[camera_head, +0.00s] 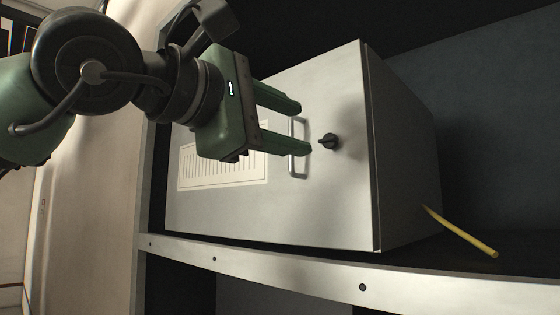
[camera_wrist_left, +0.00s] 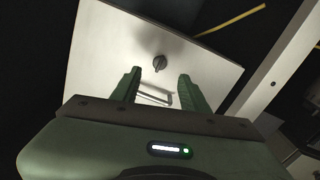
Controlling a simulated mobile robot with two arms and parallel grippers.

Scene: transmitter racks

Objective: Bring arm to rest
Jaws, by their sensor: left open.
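My left gripper (camera_head: 304,128) comes in from the left in the head view, in front of a pale metal cabinet (camera_head: 335,205). Its two green fingers are apart, with the cabinet's metal handle (camera_head: 292,160) close to their tips. I cannot tell whether the fingers touch the handle. In the left wrist view the fingers of the gripper (camera_wrist_left: 160,82) are spread, and the handle (camera_wrist_left: 155,96) shows between them with nothing gripped. A dark knob (camera_head: 328,141) sits on the cabinet door just right of the fingertips; it also shows in the left wrist view (camera_wrist_left: 159,63). My right gripper is not in view.
The cabinet stands on a rack shelf with a pale front rail (camera_head: 290,272). A yellow rod (camera_head: 462,232) sticks out beside the cabinet's right side. A rack post (camera_head: 143,200) stands left of the cabinet. The shelf right of the cabinet is mostly dark and open.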

